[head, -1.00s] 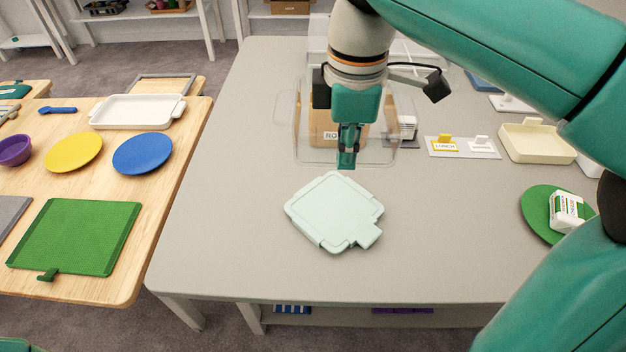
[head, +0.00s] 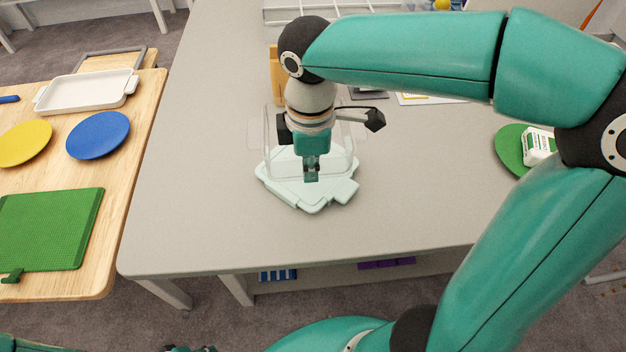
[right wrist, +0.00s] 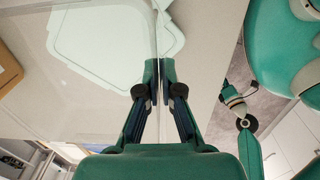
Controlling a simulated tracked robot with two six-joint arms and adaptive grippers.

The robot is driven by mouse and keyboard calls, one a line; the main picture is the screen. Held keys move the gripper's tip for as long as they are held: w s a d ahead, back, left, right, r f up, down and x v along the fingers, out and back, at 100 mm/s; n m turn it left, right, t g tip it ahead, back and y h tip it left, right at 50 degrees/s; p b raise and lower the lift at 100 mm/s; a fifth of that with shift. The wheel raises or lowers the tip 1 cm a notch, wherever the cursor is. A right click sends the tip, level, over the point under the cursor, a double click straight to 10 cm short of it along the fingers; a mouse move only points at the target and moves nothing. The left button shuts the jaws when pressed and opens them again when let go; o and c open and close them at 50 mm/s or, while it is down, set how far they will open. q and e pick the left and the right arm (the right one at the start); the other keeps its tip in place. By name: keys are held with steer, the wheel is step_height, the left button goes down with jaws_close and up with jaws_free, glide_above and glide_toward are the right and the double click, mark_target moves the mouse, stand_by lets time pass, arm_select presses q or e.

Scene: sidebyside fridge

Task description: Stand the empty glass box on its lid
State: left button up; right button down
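The pale mint lid (head: 321,198) lies flat on the grey table, its tab toward the lower right. The clear glass box (head: 346,147) is over the back part of the lid; I cannot tell whether they touch. My right gripper (head: 311,172) is shut on the box's near wall. In the right wrist view that wall passes between the fingertips (right wrist: 158,68), and the lid (right wrist: 112,42) shows beyond the glass. My left gripper (right wrist: 226,90) is small, off to the right in the wrist view, away from the box; its fingers are too small to read.
A wooden block (head: 277,75) stands behind the box. A green plate (head: 510,150) with a white-and-green package (head: 538,146) is at the right. The table is clear left and in front of the lid. A wooden table (head: 118,178) holds plates and trays.

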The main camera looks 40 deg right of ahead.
mark_target(311, 197)
steer(key=shift+f, duration=2.05)
steer(key=shift+b, duration=0.3)
steer(key=shift+f+b, duration=0.3)
steer(key=shift+f, duration=0.15)
steer(key=c, duration=1.3)
jaws_free()
steer(key=shift+r, duration=0.1)
steer(key=shift+r+p, duration=0.45)
steer(key=shift+r, duration=0.15)
steer(key=r, duration=0.5)
steer(key=r+p, duration=0.1)
steer(key=r, duration=0.5)
steer(key=shift+s+r+p, duration=0.2)
steer(key=shift+r+p, duration=0.05)
steer(key=shift+p, duration=0.05)
